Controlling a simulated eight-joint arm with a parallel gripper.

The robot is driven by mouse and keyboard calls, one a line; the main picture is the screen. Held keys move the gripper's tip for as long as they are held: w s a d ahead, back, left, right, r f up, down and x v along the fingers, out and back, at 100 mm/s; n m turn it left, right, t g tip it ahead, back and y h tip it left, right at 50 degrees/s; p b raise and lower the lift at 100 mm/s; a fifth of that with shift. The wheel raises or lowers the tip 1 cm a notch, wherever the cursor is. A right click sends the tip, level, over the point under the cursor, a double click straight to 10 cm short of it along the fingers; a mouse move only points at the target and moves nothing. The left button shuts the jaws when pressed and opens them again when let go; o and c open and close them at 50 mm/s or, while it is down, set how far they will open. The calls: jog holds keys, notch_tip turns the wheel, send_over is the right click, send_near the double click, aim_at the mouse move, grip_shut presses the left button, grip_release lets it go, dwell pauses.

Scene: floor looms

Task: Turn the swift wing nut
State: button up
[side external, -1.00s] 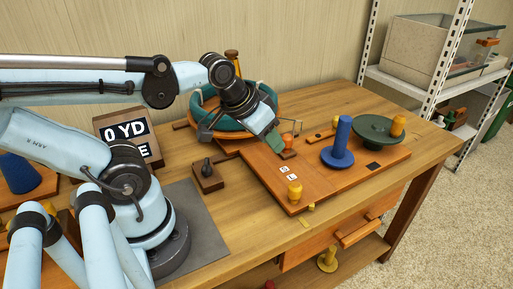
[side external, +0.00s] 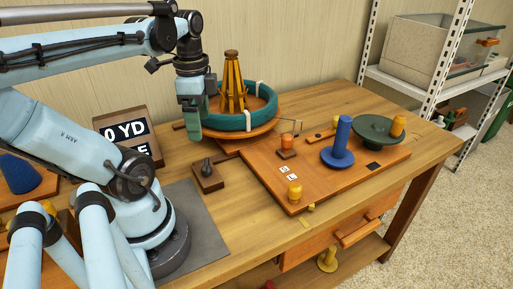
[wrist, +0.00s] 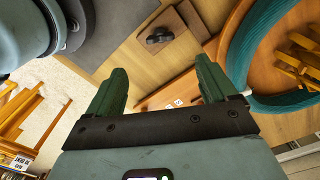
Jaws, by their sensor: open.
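The swift (side external: 233,85) is a yellow slatted tower with a brown cap, standing inside a teal ring of yarn (side external: 262,118) on a round wooden base; part of it shows at the right of the wrist view (wrist: 300,55). No part is clearly recognisable as its wing nut. A small brown block with a black knob (side external: 207,169) sits on the bench in front of it; the knob also shows in the wrist view (wrist: 158,36). My gripper (side external: 193,125) points down at the ring's left, above the bench. Its green fingers are apart and empty in the wrist view (wrist: 160,85).
An orange board (side external: 265,175) right of the block carries a blue spool (side external: 341,140), a green disc (side external: 378,130) and small yellow and orange knobs. A sign (side external: 128,130) stands at the bench's back left. Bare bench lies at the back right.

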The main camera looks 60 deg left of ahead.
aim_at(206, 163)
jog(key=shift+f, duration=5.9)
jog(key=c, duration=1.1)
jog(key=shift+o, duration=0.2)
jog(key=shift+n, duration=0.4)
jog(key=n, duration=1)
jog(key=shift+n, duration=0.4)
